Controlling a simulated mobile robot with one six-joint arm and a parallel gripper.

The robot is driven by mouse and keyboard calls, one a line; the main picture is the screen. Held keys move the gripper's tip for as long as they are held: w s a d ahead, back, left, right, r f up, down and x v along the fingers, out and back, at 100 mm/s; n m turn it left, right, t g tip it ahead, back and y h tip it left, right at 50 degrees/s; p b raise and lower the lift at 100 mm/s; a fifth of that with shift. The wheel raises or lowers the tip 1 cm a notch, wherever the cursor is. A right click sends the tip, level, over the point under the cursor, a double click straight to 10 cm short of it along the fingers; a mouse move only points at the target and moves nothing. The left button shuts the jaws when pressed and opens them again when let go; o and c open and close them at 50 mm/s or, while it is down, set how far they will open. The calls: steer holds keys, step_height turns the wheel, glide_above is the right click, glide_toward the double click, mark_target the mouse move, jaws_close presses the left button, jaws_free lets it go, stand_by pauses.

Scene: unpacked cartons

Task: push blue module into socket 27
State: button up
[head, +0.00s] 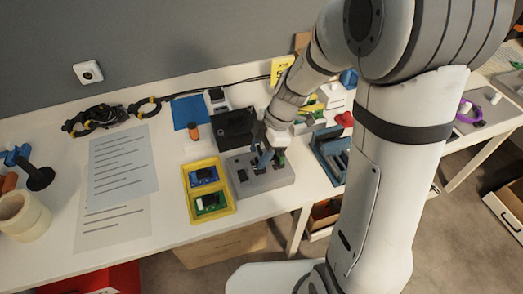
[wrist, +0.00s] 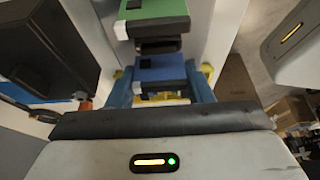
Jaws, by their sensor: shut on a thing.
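My gripper (head: 266,157) is over the grey socket block (head: 262,182) in the head view. In the wrist view my gripper (wrist: 161,84) is shut on the blue module (wrist: 160,69), held between its two blue fingers. A green module (wrist: 157,10) stands just beyond it, with a dark gap between them. The green module also shows beside the fingers in the head view (head: 281,157). The underside of the blue module is hidden, so I cannot tell how deep it sits. No socket number is readable.
A yellow tray (head: 232,206) with a blue and a green circuit board is left of the block. A black box (head: 236,130) stands behind it. A blue rack (head: 327,160) is to the right.

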steer(key=shift+f+b, duration=0.7)
steer(key=shift+b, duration=0.85)
stand_by(1.0)
steer(key=o, duration=1.3)
steer(key=s+v, duration=0.1)
steer(key=v, duration=0.7)
steer(key=s+d+r+m+t+h+p, duration=0.1)
steer(key=s+d+r+m+p, duration=0.1)
steer(key=m, duration=0.5)
steer(key=s+d+r+m+t+h+p, duration=0.1)
steer(key=s+d+r+m+p, duration=0.2)
steer(key=s+d+r+m, duration=0.1)
steer(key=s+d+r+m+t+h+p, duration=0.1)
steer(key=s+d+r+m+h+p, duration=0.1)
steer(key=s+m, duration=0.4)
steer(key=shift+d+r+m+t+p, duration=0.2)
steer(key=shift+d+r+m, duration=0.35)
steer(key=shift+m, duration=0.5)
steer(key=shift+d+r+m+t+p, duration=0.25)
steer(key=shift+r+m, duration=0.4)
steer(key=shift+m, duration=0.4)
